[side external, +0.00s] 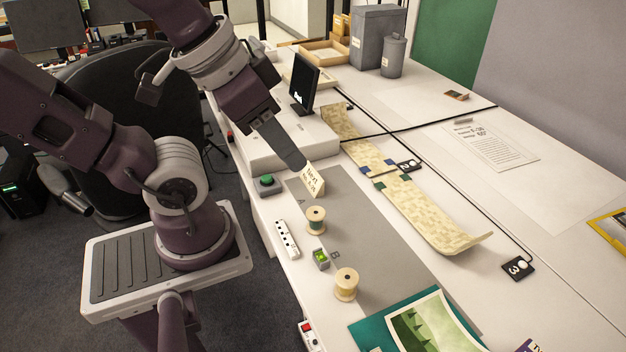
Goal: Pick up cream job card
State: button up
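A small cream card (314,180) with dark printed lettering stands tilted on the work surface, near the back end of a grey mat (372,240). It looks like the job card. My gripper (298,166) reaches down from the upper left, its dark grey fingertip just behind and above the card's top left edge. I cannot tell whether it touches the card. Only one flat finger outline shows, so the gap between fingers is hidden.
Two thread spools (316,221) (346,284), a green button box (266,184) and a white power strip (286,239) are near the card. A black screen (304,82) stands behind. A patterned cream strip (425,215) lies to the right. A black cable crosses the table.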

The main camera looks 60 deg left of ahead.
jog(key=shift+o, duration=0.2)
jog(key=shift+o, duration=1)
